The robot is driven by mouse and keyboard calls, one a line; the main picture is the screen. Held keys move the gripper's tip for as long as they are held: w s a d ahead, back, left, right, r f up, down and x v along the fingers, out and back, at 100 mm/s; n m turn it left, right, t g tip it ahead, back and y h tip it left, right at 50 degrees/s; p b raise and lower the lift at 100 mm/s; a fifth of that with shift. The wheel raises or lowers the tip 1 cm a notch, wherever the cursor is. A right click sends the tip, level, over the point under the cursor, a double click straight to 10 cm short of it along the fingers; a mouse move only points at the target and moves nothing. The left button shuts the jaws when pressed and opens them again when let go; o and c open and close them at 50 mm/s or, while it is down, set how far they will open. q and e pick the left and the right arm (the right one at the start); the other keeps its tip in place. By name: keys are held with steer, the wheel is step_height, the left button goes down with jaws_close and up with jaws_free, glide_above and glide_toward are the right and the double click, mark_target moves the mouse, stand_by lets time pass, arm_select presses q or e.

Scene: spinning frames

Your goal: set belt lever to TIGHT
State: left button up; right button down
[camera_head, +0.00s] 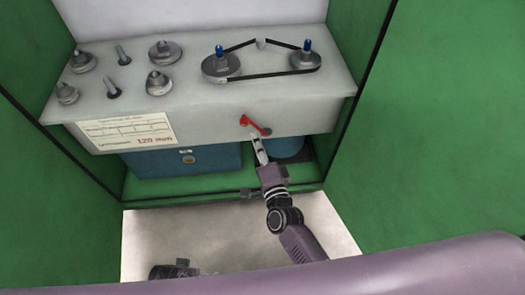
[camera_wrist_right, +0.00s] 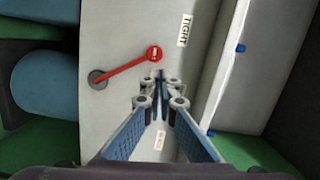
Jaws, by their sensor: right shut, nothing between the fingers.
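The red belt lever (camera_head: 256,125) is on the front face of the grey machine housing (camera_head: 215,128). In the right wrist view, the lever's red arm (camera_wrist_right: 125,68) runs from a grey round pivot to a red knob (camera_wrist_right: 155,54). A TIGHT label (camera_wrist_right: 186,30) is to the right of the knob, apart from it. A second label (camera_wrist_right: 159,142) lies partly between my fingers and is unreadable. My right gripper (camera_head: 257,143) is shut and empty, its fingertips (camera_wrist_right: 160,78) close to the knob. I cannot tell whether they touch it.
Two pulleys with blue tops (camera_head: 221,63) and a black belt stand on the housing, beside several loose grey pulleys and bolts (camera_head: 158,82). A sign (camera_head: 128,131) reads 120 mm. A blue box (camera_head: 185,160) is underneath. Green walls (camera_head: 425,120) flank both sides.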

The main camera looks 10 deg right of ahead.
steer(key=s, duration=0.2)
steer(key=s+d, duration=0.1)
steer(key=s, duration=0.2)
steer(key=shift+s+d+r, duration=0.2)
steer(key=shift+s+d, duration=0.15)
steer(key=shift+f, duration=0.1)
